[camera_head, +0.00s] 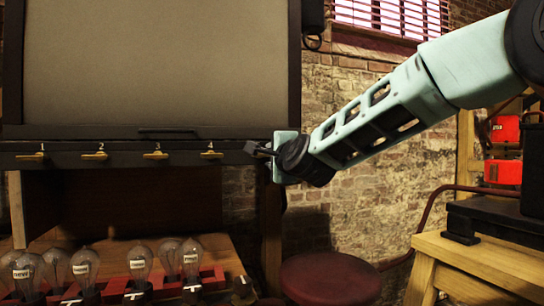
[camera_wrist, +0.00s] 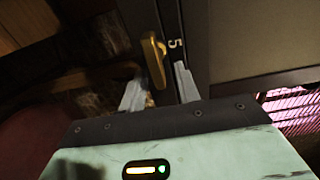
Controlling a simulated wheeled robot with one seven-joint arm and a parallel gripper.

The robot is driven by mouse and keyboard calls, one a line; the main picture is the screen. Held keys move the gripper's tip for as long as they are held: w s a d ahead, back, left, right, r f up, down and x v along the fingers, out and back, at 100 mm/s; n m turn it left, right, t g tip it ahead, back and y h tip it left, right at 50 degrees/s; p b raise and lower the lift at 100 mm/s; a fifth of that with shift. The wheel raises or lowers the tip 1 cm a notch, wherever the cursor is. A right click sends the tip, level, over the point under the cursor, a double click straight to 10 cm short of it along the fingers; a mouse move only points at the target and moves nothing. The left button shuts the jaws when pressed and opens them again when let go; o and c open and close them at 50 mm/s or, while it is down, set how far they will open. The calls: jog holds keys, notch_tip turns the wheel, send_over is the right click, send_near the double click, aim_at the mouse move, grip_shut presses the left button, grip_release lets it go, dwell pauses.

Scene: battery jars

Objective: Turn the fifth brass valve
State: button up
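The fifth brass valve (camera_wrist: 155,60) shows in the wrist view as a brass lever next to a white "5" on the dark rail. My gripper (camera_wrist: 160,73) is open, with its two pale fingers apart. The lower end of the lever lies between or just ahead of the fingertips; contact cannot be told. In the head view my gripper (camera_head: 260,150) is at the right end of the rail (camera_head: 120,162), and it hides the fifth valve there. Valves one (camera_head: 30,157), two (camera_head: 95,156), three (camera_head: 155,155) and four (camera_head: 211,154) point sideways along the rail.
Below the rail, several glass bulbs (camera_head: 139,262) stand along a red rack (camera_head: 115,288) on a wooden surface. A dark red stool (camera_head: 331,279) stands below my arm. A wooden bench (camera_head: 480,262) is at the right. A large grey panel (camera_head: 155,60) rises above the rail.

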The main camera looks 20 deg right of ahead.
jog(key=shift+s, duration=0.1)
jog(key=s+p, duration=0.2)
jog(key=s, duration=1.5)
jog(key=shift+s, duration=0.15)
